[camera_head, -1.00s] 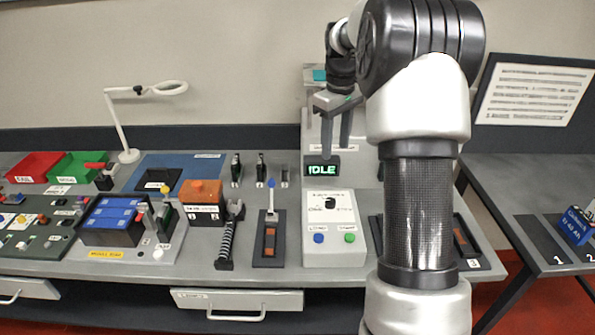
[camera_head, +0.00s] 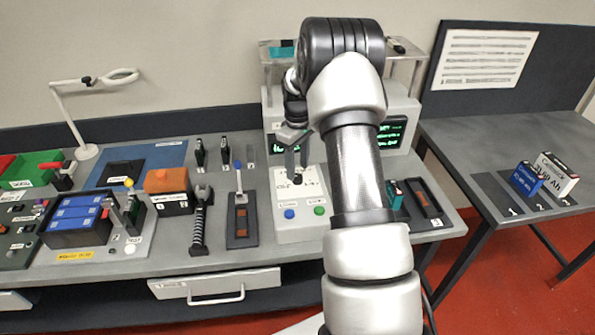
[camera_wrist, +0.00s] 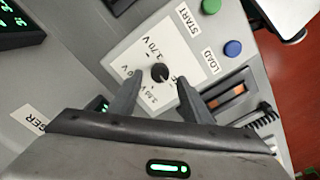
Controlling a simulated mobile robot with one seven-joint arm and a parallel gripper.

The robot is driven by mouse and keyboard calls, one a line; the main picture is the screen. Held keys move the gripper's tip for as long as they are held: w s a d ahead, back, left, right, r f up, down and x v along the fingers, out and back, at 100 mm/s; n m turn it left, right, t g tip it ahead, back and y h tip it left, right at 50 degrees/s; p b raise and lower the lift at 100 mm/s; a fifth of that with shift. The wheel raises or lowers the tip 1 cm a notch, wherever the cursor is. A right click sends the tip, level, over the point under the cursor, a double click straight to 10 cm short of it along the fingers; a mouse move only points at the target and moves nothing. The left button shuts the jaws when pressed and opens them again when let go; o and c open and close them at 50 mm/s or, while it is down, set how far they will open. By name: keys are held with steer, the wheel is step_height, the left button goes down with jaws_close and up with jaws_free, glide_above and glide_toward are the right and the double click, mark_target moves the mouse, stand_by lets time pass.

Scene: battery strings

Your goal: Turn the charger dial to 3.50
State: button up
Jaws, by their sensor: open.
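The charger (camera_head: 313,208) is a pale box on the bench with a white dial panel on its sloped front. In the wrist view the round black dial (camera_wrist: 159,73) sits in the middle of that panel, with printed voltage labels around it. One label reads 3.70 V; the label near my fingers is too small to read surely. The dial's pointer setting is not clear. My gripper (camera_wrist: 158,88) is open, with one finger on either side of the dial and no clear contact. In the head view my gripper (camera_head: 291,160) hangs over the panel and hides part of it.
A blue LOAD button (camera_wrist: 233,48) and a green START button (camera_wrist: 211,6) lie beside the panel. A lever switch (camera_head: 241,215) stands left of the charger. A green-lit display (camera_head: 392,132) is behind my arm. Batteries (camera_head: 540,178) stand on the right table.

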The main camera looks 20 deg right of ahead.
mark_target(298, 179)
steer(key=shift+f, duration=1.45)
steer(key=shift+c, duration=0.4)
steer(key=c, duration=1)
steer(key=shift+o, duration=0.2)
